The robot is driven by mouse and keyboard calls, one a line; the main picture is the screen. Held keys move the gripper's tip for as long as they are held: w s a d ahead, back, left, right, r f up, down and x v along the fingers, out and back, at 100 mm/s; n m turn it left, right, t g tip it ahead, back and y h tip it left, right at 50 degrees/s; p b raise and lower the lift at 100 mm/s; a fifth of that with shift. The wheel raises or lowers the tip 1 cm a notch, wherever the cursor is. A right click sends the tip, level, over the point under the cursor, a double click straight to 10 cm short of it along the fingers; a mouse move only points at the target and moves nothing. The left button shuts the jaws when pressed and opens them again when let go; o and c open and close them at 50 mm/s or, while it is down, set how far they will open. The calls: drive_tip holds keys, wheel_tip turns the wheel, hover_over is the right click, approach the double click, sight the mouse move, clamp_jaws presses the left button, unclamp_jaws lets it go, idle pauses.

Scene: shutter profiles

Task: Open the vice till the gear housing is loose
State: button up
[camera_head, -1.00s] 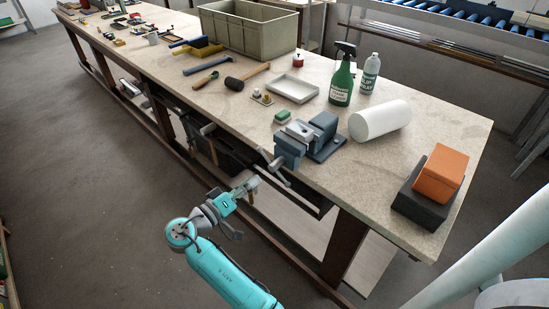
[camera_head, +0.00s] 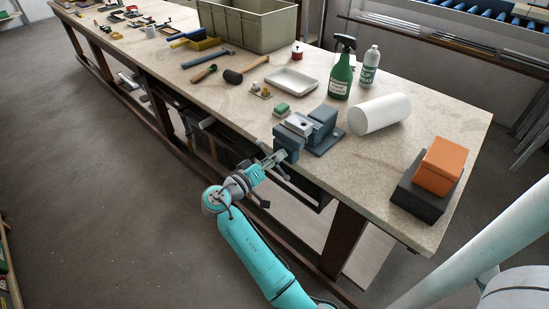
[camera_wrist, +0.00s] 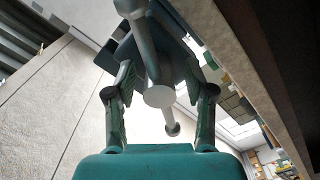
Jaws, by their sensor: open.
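The blue-grey vice (camera_head: 325,118) stands at the near edge of the bench. A light grey block, seemingly the gear housing (camera_head: 299,123), sits at its jaws; I cannot tell how tightly it is held. My gripper (camera_head: 273,159) is at the front of the vice, by its handle. In the wrist view my gripper (camera_wrist: 158,75) is open, with one finger on each side of the grey screw end (camera_wrist: 159,96). The handle bar (camera_wrist: 136,10) runs across it, with a ball end (camera_wrist: 172,129) lower down. Contact with the fingers is not clear.
On the bench (camera_head: 365,205) are a green sponge (camera_head: 282,108), a white tray (camera_head: 292,80), a spray bottle (camera_head: 342,75), a white roll (camera_head: 380,114) and an orange box (camera_head: 440,166). Drawers and the bench legs lie below the edge near my arm.

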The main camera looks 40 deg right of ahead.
clamp_jaws()
drive_tip(key=shift+n, duration=0.3)
drive_tip(key=n, duration=0.4)
drive_tip(key=shift+n, duration=0.3)
drive_tip(key=n, duration=0.4)
drive_tip(key=shift+f+n, duration=0.1)
drive_tip(key=shift+n, duration=0.2)
drive_tip(key=n, duration=0.5)
drive_tip(key=shift+n, duration=2.1)
drive_tip(key=shift+d+n, duration=0.1)
drive_tip(key=shift+n, duration=0.2)
